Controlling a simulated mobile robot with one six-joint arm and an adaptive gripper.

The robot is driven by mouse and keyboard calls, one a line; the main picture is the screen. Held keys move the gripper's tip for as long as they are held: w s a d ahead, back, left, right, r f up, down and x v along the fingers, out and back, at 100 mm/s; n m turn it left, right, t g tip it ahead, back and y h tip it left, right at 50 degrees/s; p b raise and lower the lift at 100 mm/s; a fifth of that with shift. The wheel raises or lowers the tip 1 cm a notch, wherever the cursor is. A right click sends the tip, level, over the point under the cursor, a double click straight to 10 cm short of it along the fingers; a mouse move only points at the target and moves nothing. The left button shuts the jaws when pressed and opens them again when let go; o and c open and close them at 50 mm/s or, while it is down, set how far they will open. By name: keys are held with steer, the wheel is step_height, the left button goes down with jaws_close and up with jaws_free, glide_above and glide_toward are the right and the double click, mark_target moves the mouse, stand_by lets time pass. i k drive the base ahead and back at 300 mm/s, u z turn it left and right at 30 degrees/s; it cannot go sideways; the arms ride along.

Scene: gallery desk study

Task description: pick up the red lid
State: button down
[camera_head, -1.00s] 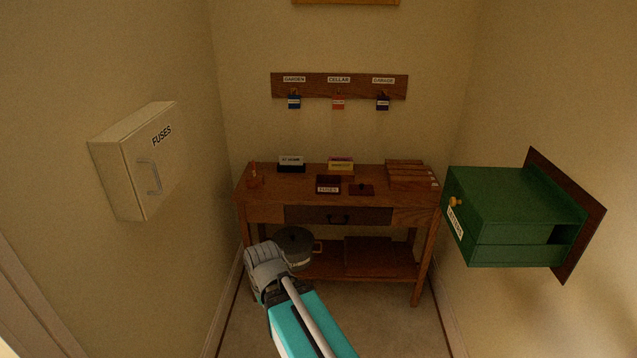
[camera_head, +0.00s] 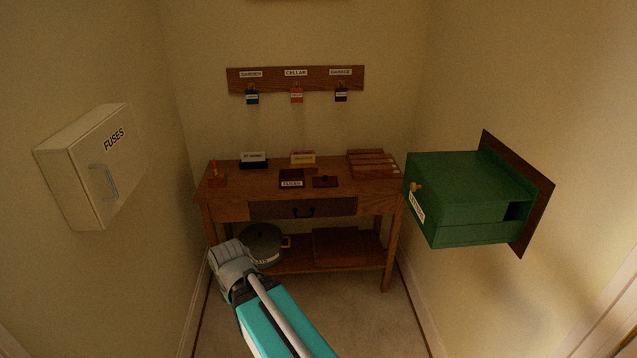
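A dark red lid (camera_head: 325,181) with a small dark knob lies flat on the wooden desk (camera_head: 230,185). It is just right of a small dark red open-looking box (camera_head: 291,179) with a white label. My gripper (camera_head: 229,257) is the grey end of my arm, low in front of the desk's left side. It is well below and left of the lid, apart from it. Its fingers cannot be made out, so I cannot see whether it is open or shut.
Card stands (camera_head: 253,160) and a stack of wooden trays (camera_head: 371,163) stand on the desktop. A round dark grey shape (camera_head: 263,243) shows near the lower shelf. A green box (camera_head: 470,195) juts from the right wall, a fuse cabinet (camera_head: 85,165) from the left.

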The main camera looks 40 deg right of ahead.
mark_target(325, 181)
steer(key=z, duration=0.1)
steer(key=i, duration=1.75)
steer(key=z, duration=1.25)
